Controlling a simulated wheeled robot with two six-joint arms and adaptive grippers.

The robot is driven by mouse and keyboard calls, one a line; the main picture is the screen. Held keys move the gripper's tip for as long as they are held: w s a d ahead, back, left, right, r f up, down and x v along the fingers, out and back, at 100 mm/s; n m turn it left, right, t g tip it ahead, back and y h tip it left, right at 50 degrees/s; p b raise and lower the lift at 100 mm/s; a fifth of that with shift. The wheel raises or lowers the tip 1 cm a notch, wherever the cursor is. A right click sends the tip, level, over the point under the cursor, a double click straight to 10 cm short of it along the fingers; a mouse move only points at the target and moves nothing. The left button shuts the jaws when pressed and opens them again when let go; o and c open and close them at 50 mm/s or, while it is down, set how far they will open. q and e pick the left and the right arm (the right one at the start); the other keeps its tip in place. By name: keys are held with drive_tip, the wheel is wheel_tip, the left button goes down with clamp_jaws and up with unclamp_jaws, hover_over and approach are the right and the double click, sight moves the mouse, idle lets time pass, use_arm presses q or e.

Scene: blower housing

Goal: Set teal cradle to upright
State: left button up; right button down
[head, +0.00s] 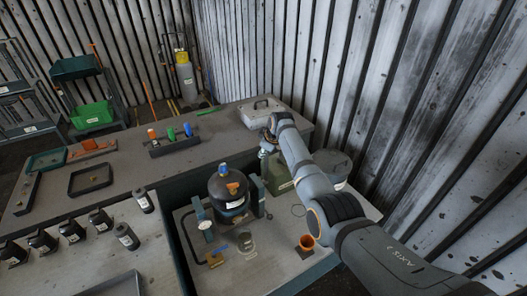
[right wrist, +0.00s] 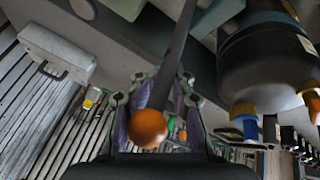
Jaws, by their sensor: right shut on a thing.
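The teal cradle (head: 257,194) has two side posts standing on the near bench. A dark rounded housing (head: 229,205) with a blue cap and an orange fitting sits between them and looks roughly upright. It shows at the right in the right wrist view (right wrist: 268,65). My right gripper (head: 266,150) is behind and right of the housing. In the right wrist view, its fingers (right wrist: 154,102) are shut on a dark lever (right wrist: 176,60) with an orange ball knob (right wrist: 148,128). The lever's lower end is hidden. My left gripper is not in view.
A green box (head: 278,176) and a grey round container (head: 333,165) stand close to my right arm. A white case (head: 262,107) lies behind.

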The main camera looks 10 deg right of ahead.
drive_tip(key=shift+s+d+f, duration=0.1)
drive_tip(key=shift+d+f, duration=0.2)
drive_tip(key=shift+f, duration=0.05)
drive_tip(key=c, duration=1.3)
unclamp_jaws()
drive_tip(key=shift+f, duration=0.1)
drive_tip(key=shift+c, duration=0.2)
drive_tip(key=shift+w+d, duration=0.1)
drive_tip(key=shift+w, duration=0.2)
drive_tip(key=shift+r, duration=0.2)
wheel_tip(320, 180, up, 12)
drive_tip(key=p, duration=1)
drive_tip(key=shift+a, duration=0.25)
